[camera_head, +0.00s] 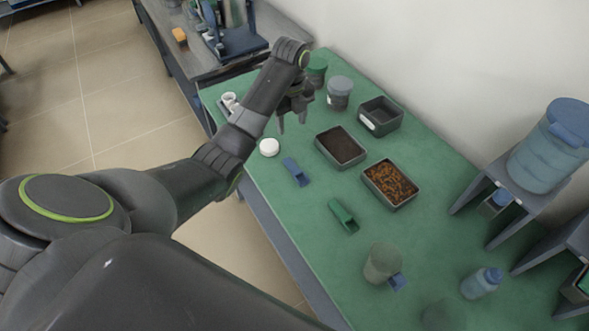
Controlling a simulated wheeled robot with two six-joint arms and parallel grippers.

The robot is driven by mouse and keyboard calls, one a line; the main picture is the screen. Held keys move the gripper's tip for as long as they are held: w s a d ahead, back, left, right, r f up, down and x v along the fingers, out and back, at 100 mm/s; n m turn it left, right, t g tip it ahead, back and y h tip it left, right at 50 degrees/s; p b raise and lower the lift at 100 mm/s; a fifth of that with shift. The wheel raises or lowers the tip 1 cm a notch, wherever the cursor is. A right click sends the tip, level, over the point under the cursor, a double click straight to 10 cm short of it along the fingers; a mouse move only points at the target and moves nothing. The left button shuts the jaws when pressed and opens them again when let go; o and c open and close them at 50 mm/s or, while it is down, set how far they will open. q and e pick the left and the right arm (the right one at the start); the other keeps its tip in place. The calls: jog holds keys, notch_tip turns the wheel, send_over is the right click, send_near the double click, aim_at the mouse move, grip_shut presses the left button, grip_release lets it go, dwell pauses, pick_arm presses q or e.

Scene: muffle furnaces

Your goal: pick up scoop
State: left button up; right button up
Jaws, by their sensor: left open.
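A blue scoop (296,171) lies on the green table (285,212), near its left edge. A green scoop (343,215) lies further toward the front, below the tray of brown pieces. My left arm reaches over the table from the left. My left gripper (291,126) points down above the table, beyond the blue scoop and apart from it. It is open, with nothing seen between its fingers. My right gripper is not in view.
A tray of dark soil (341,147) and a tray of brown pieces (390,184) stand right of the scoops. A white round lid (269,147) lies near the left edge. An empty dark bin (380,116), a grey-lidded jar (340,92) and a clear beaker (381,263) stand around.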

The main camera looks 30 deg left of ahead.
pick_arm(q)
jog(key=b, duration=1.2)
send_over(292, 165)
jog(key=f, duration=1.1)
jog(key=shift+w+a+f, duration=0.15)
jog(key=shift+w+f, duration=0.15)
jog(key=shift+f, duration=0.05)
jog(key=f+b, duration=0.2)
jog(key=f, duration=0.1)
jog(key=shift+s+d+f+b, duration=0.2)
jog(key=shift+s+f+b, duration=0.05)
jog(key=shift+s+b, duration=0.15)
jog(key=shift+f+p, duration=0.35)
jog(key=shift+f, duration=0.05)
jog(key=shift+w+f, duration=0.1)
jog(key=shift+f, duration=0.35)
jog(key=shift+c, duration=0.4)
jog(key=c, duration=1)
